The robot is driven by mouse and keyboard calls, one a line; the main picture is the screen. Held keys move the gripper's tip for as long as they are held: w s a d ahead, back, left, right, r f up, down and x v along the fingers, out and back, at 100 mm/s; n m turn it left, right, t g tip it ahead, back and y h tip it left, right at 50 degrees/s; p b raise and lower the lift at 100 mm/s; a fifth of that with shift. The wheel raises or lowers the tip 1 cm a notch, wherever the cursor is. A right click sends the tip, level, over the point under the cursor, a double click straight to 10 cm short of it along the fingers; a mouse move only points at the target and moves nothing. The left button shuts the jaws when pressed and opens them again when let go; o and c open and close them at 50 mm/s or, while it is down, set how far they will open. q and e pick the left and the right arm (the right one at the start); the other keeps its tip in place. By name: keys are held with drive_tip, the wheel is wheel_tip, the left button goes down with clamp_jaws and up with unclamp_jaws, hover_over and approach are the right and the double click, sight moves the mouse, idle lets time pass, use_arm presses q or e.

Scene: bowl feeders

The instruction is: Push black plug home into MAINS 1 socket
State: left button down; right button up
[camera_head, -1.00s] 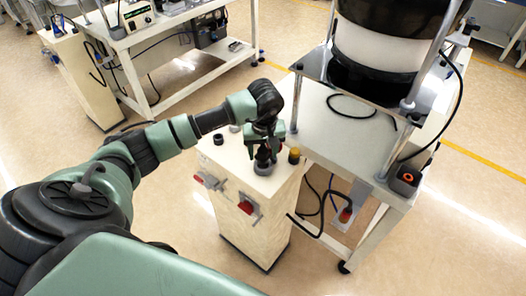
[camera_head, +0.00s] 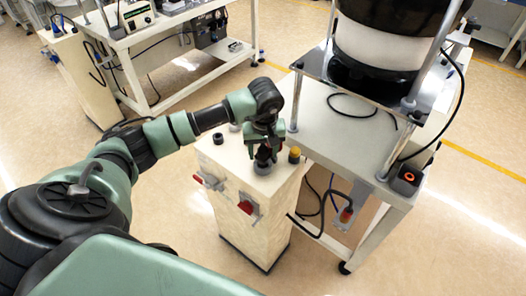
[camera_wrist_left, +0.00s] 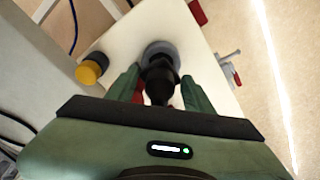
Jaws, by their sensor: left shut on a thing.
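The black plug (camera_wrist_left: 160,78) is between the fingers of my left gripper (camera_head: 265,150), which is shut on it. The plug stands over a round grey socket (camera_wrist_left: 158,49) on the top of a cream cabinet (camera_head: 231,169). In the wrist view the plug's front end overlaps the grey ring and appears in line with it. The fingers hide part of the plug, and I cannot tell how deep it sits. No label for MAINS 1 is readable. My right gripper is not in view.
A yellow-topped black fitting (camera_head: 294,155) stands close beside the gripper. A dark round fitting (camera_head: 218,138) is on the cabinet's far left. Red-handled switches (camera_head: 248,207) are on its front. A white table (camera_head: 340,130) with a bowl feeder (camera_head: 385,45) adjoins at right.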

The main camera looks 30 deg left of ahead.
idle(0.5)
use_arm(q)
drive_tip(key=shift+f+b, duration=0.15)
drive_tip(key=shift+b, duration=0.15)
drive_tip(key=shift+f+b, duration=1.2)
drive_tip(key=shift+f, duration=0.05)
idle(0.8)
